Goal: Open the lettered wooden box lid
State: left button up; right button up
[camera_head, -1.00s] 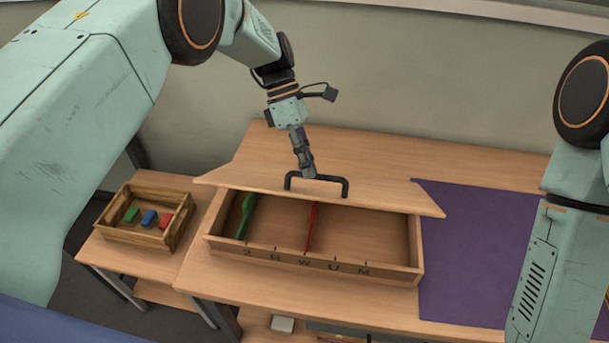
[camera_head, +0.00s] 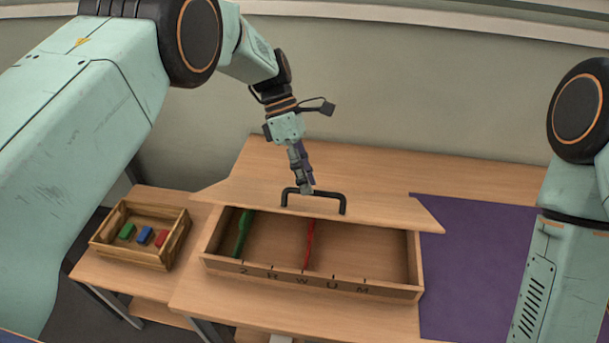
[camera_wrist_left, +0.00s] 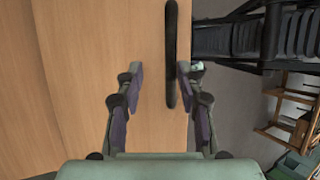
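The lettered wooden box (camera_head: 300,279) stands on the table, with letters along its front wall. Its flat wooden lid (camera_head: 385,208) covers only the back part, so the front of the inside shows. A green piece (camera_head: 243,233) and a red piece (camera_head: 309,245) are inside. The lid's black handle (camera_head: 331,194) stands up from the lid. My left gripper (camera_head: 306,188) is at the handle. In the left wrist view its fingers (camera_wrist_left: 167,88) are spread apart, with the handle bar (camera_wrist_left: 171,50) between them, nearer the right finger. My right gripper is out of view.
A small wooden tray (camera_head: 168,258) with green, blue and red blocks sits on a lower side table at left. A purple mat (camera_head: 470,260) lies right of the box. My right arm is at the right edge. A wall stands behind the table.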

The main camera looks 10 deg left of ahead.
pick_arm(q)
jog(key=shift+s+r, duration=0.1)
jog(key=shift+s, duration=0.05)
jog(key=shift+w+a+r, duration=0.2)
jog(key=shift+w+r, duration=0.1)
jog(key=shift+w, duration=0.1)
jog(key=v, duration=1.1)
jog(key=shift+s, duration=0.25)
jog(key=shift+s+r, duration=0.1)
jog(key=shift+r, duration=0.1)
jog(key=shift+f, duration=0.2)
